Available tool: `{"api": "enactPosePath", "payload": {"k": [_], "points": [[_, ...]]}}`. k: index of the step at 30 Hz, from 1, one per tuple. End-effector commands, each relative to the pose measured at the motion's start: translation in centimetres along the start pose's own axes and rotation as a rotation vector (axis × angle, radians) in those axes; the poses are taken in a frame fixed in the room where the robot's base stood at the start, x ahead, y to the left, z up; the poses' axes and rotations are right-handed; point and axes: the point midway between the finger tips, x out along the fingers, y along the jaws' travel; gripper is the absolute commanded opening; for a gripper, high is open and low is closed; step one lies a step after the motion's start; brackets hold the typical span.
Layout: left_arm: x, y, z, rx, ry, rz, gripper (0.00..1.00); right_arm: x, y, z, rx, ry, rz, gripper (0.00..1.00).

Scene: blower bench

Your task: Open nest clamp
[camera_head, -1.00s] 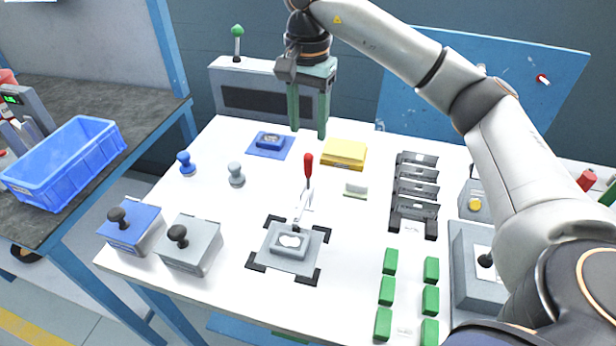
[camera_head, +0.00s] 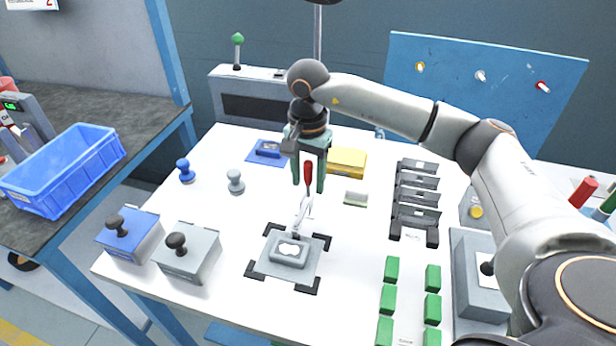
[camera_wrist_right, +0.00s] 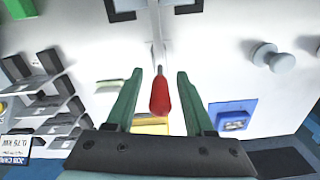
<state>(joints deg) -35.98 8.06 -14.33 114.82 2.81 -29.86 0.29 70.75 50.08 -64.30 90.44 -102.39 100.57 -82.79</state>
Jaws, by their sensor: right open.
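The nest (camera_head: 289,262) is a grey plate with black corner brackets on the white bench, with a light part lying in it. Its clamp stands at the back edge, with a metal arm and an upright red handle (camera_head: 308,178). My right gripper (camera_head: 308,188) is open and points down at the handle. In the right wrist view the red handle (camera_wrist_right: 160,97) lies between the two green fingers, with gaps on both sides and no visible grip. The left gripper is not in view.
Black racks (camera_head: 415,205) and green blocks (camera_head: 389,300) stand right of the nest. A yellow block (camera_head: 347,161) and a blue pad (camera_head: 268,150) lie behind. Grey and blue boxes with black knobs (camera_head: 188,253) stand at the left. Bench space around the nest is mostly clear.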

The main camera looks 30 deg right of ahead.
Motion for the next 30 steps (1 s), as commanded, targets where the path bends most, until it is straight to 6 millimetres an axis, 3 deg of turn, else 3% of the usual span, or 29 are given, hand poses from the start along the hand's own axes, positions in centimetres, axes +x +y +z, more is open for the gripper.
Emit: {"api": "enactPosePath", "payload": {"k": [2,16,30], "points": [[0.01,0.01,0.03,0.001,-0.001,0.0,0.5,0.0,0.01,-0.01,0.0,0.0,0.0,0.53],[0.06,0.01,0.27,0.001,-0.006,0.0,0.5,-0.04,0.01,0.01,0.0,-0.001,0.001,0.01],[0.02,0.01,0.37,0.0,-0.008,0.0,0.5,-0.05,0.02,0.01,0.0,-0.001,0.001,0.0]]}}
